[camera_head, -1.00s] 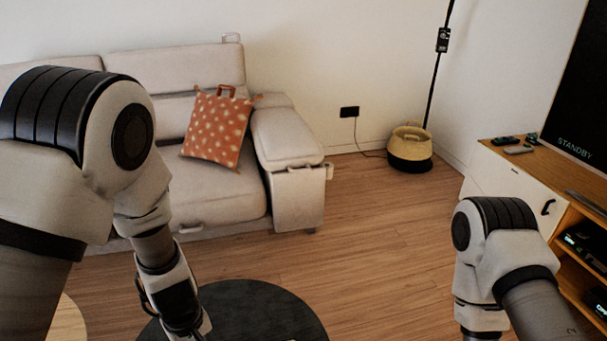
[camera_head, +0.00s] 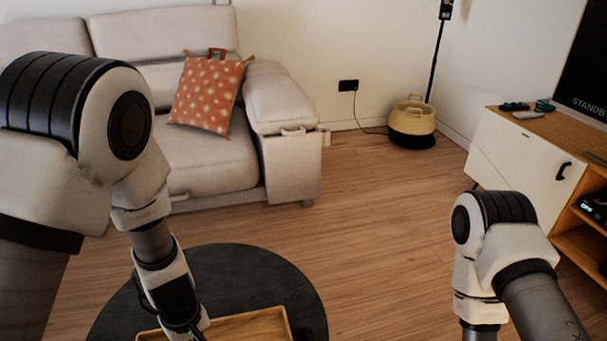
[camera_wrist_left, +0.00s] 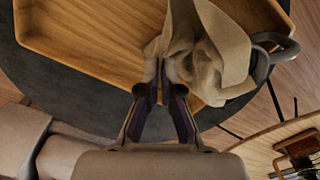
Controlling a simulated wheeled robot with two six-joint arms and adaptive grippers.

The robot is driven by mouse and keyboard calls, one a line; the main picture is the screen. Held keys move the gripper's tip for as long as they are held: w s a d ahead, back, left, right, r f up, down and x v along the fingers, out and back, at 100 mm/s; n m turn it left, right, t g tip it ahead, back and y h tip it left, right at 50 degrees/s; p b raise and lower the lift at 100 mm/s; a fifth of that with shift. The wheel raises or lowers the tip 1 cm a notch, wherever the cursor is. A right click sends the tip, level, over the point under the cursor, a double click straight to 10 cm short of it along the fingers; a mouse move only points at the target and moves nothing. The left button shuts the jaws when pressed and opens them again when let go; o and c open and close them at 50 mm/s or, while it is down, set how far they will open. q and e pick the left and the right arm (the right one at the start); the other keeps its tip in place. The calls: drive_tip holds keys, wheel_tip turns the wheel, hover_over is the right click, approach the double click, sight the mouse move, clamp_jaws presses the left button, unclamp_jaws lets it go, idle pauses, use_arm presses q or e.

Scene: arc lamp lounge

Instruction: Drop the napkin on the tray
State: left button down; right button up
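The wooden tray (camera_head: 286,317) shows at the bottom edge of the head view, on a dark round table (camera_head: 255,268). In the left wrist view the tray (camera_wrist_left: 85,42) fills the upper part. The beige napkin (camera_wrist_left: 222,42) hangs crumpled at the fingertips of my left gripper (camera_wrist_left: 166,80). The fingers are closed together on it, over the tray near its right side. The napkin covers part of the tray's right edge in that view. In the head view, my left gripper's tips and the napkin are not visible. My right gripper is below the frame.
A dark grey curved piece (camera_wrist_left: 276,52) shows beside the napkin. A sofa (camera_head: 210,165) with an orange cushion (camera_head: 207,94) stands behind the table. A basket (camera_head: 412,124) and a media cabinet (camera_head: 520,160) are farther right. Wooden floor (camera_head: 375,215) between them is clear.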

use_arm(q)
drive_tip(key=shift+f, duration=0.2)
unclamp_jaws()
idle(0.6)
wheel_tip(320, 180, up, 6)
drive_tip(key=p, duration=0.5)
drive_tip(key=shift+f, duration=0.25)
wheel_tip(320, 180, up, 12)
idle(0.3)
